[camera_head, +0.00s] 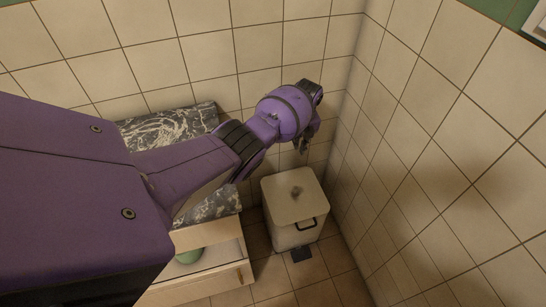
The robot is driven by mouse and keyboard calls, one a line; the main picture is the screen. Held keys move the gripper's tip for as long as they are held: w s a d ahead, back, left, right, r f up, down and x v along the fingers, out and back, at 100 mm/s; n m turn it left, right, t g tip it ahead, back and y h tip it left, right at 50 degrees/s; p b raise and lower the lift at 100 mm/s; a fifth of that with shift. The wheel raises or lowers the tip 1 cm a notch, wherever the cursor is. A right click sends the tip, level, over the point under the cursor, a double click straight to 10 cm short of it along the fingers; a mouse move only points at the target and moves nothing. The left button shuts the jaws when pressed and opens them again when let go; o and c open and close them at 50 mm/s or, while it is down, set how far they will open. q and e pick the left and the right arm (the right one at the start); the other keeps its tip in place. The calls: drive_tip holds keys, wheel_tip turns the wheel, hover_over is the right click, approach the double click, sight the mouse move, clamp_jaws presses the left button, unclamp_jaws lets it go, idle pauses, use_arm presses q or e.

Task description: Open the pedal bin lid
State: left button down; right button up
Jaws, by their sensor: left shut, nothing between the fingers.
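The pedal bin (290,238) is a cream, box-shaped bin on the floor in the corner. Its flat lid (294,196) is down, with a dark smudge or shadow near its middle. A dark handle (306,225) shows on the front, and a dark pedal (301,254) sits at floor level below it. My left gripper (302,146) is shut and empty, above and behind the lid near the tiled back wall, apart from the bin as far as I can tell. My purple left arm crosses the view from the left. My right gripper is not in view.
Tiled walls meet in a corner behind the bin, and the right wall (440,150) stands close beside it. A cabinet with a dark marbled top (170,127) is to the left, partly hidden by my arm. Tiled floor (315,285) in front is clear.

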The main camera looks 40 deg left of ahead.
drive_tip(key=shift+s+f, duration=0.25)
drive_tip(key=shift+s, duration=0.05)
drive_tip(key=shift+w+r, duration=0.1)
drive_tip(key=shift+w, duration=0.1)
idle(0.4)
